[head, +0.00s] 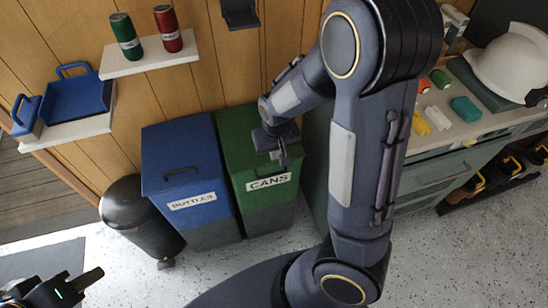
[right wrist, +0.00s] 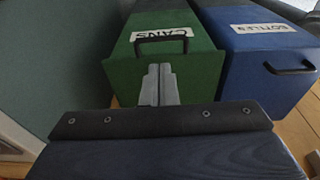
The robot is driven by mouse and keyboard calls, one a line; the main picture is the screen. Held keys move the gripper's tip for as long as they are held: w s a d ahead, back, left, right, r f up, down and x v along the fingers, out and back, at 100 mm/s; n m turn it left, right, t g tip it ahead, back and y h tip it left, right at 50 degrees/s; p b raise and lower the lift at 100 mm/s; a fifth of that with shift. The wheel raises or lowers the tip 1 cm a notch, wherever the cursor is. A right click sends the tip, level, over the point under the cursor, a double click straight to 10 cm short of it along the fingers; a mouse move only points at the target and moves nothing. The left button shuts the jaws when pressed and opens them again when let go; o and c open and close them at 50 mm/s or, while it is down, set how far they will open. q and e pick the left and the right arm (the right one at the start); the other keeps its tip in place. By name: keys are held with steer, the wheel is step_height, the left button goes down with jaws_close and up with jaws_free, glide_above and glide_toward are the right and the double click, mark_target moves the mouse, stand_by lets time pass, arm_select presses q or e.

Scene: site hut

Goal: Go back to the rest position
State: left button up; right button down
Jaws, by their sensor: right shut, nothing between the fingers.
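My right gripper (head: 281,156) hangs over the front of the green bin marked CANS (head: 235,143), close to its handle. In the right wrist view its fingers (right wrist: 160,85) are together with nothing between them, and they point at the green bin (right wrist: 120,73). I cannot tell whether the fingertips touch the bin. My left gripper (head: 84,282) is at the bottom left corner, partly cut off by the picture edge, above the floor. Its jaw gap does not show clearly.
The blue bin marked BOTTLES (head: 180,148) stands left of the green one, with a black round bin (head: 130,210) beside it. A wall shelf (head: 150,62) holds a green can and a red can. A counter (head: 480,128) with a white helmet (head: 508,66) is at the right.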

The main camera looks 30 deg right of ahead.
steer(key=shift+r, duration=0.35)
steer(key=s+a+r+t+y, duration=0.2)
steer(key=s+r, duration=0.5)
steer(key=s, duration=0.1)
steer(key=s+a+r+n+t+y, duration=0.1)
steer(key=s+a+r+t+y, duration=0.1)
steer(key=s+r, duration=0.5)
steer(key=shift+s+a+r, duration=0.25)
steer(key=shift+s+r, duration=0.05)
steer(key=shift+s, duration=0.4)
